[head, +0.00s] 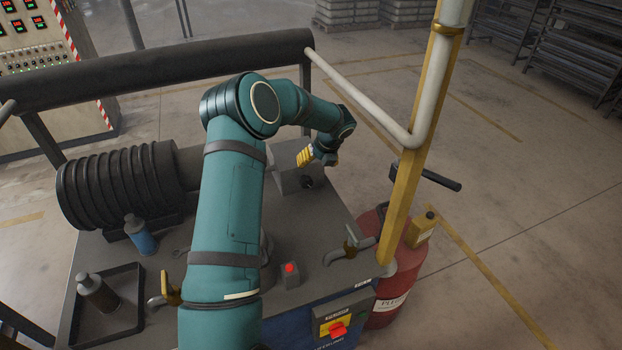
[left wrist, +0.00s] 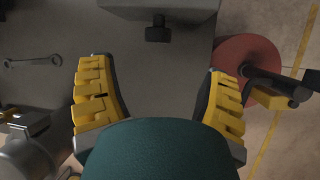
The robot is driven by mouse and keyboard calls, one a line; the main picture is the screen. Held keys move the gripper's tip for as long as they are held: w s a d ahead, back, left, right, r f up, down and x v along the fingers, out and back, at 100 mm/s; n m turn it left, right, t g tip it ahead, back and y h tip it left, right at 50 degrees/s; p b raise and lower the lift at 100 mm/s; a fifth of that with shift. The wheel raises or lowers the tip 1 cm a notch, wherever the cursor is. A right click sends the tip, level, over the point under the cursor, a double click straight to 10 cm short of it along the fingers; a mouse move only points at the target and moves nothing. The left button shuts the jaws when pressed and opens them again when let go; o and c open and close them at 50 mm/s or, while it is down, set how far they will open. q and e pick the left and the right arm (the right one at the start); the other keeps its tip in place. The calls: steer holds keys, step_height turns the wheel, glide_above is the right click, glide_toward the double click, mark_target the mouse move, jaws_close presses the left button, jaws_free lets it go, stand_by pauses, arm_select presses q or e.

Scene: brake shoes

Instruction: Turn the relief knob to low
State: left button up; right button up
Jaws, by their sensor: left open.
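The knob (head: 308,183) is a small dark part on the front of a grey box (head: 287,182) on the bench top. In the left wrist view the knob (left wrist: 158,32) sticks out below the box (left wrist: 190,8), near the top of the picture. Its pointer and markings are too small to read. My left gripper (head: 318,156) is just above the box in the head view. In the left wrist view its yellow-padded fingers (left wrist: 160,78) are spread wide with nothing between them. The knob lies beyond the fingertips, apart from them. My right gripper does not show.
A red cylinder (head: 392,290) and a yellow post (head: 408,190) stand at the bench's right edge. A red button (head: 290,268), taps (head: 350,248), a blue bottle (head: 140,238) and a ribbed cylinder (head: 120,187) crowd the bench. A wrench (left wrist: 32,62) lies at left in the wrist view.

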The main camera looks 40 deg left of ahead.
mark_target(308, 178)
arm_select(q)
steer(key=x, duration=1.3)
steer(key=shift+s+d, duration=0.15)
steer(key=shift+s, duration=0.05)
steer(key=shift+c, duration=0.3)
steer(key=c, duration=1.2)
